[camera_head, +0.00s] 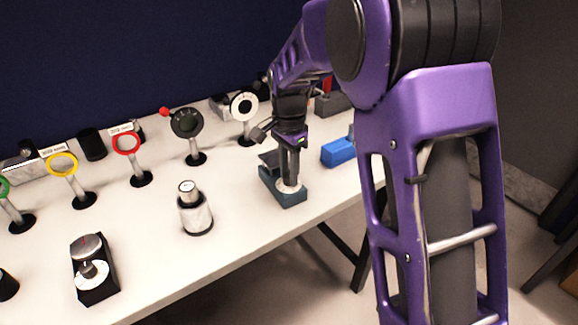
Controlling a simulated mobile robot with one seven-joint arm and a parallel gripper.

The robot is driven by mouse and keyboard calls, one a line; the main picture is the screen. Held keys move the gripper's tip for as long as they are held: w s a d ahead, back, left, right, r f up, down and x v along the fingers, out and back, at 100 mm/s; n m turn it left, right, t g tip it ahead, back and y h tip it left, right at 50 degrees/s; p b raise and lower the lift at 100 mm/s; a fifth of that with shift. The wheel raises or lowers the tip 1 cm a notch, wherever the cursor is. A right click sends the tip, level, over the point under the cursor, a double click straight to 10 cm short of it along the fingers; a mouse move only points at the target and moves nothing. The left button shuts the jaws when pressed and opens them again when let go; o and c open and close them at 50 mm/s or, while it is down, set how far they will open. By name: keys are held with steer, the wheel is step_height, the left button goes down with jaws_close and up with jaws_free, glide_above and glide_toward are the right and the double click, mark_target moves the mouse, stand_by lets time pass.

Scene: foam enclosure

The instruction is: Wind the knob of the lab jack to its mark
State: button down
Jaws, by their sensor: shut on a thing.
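A low, dark teal device (283,198), which looks like the lab jack, stands on the white table near its front edge. A pale round disc (290,188) shows on its top at the near side. My gripper (289,181) points straight down over this disc and is shut on the knob there. The fingers hide most of the knob. The mark is too small to make out in this view.
A blue block (338,151) lies close to the right of my gripper. A silver cylinder (195,213) and a black box with a dial (94,270) stand to the left. Several ringed posts, one with a red ring (127,143), line the back.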

steer(key=n+p, duration=0.2)
steer(key=n, duration=0.4)
steer(key=n+p, duration=0.1)
steer(key=n, duration=0.5)
steer(key=shift+r, duration=0.1)
steer(key=n+p, duration=0.1)
steer(key=n, duration=0.4)
steer(key=shift+a, duration=0.1)
steer(key=n, duration=0.6)
steer(key=shift+n, duration=0.3)
steer(key=c, duration=0.6)
jaws_free()
